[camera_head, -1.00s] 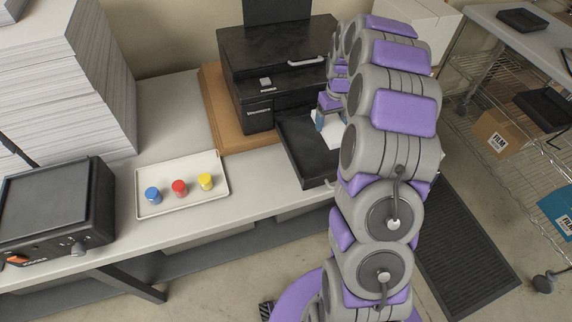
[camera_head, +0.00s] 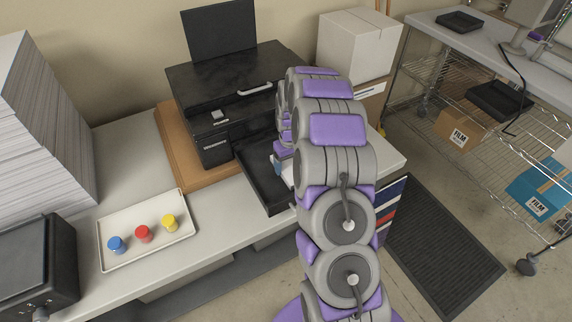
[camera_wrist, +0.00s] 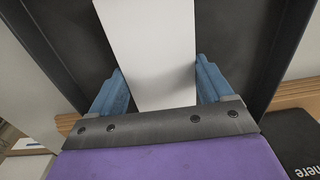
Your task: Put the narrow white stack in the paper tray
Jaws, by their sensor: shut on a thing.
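The narrow white stack (camera_wrist: 150,45) lies lengthwise between the blue fingers of my gripper (camera_wrist: 160,75) in the wrist view. My gripper is shut on it, one finger at each long side. The black paper tray (camera_head: 256,188) is pulled out at the front of the black printer (camera_head: 232,92). In the wrist view the tray's dark floor and side wall (camera_wrist: 287,50) show on both sides of the stack. In the head view my gripper (camera_head: 279,168) is over the tray, and my arm hides most of the stack. I cannot tell whether the stack touches the tray floor.
A cream tray (camera_head: 118,262) with blue, red and yellow pieces lies left on the bench. Tall paper stacks (camera_head: 40,130) stand behind it. A white box (camera_head: 357,45) is right of the printer. A wire rack with film boxes stands at far right.

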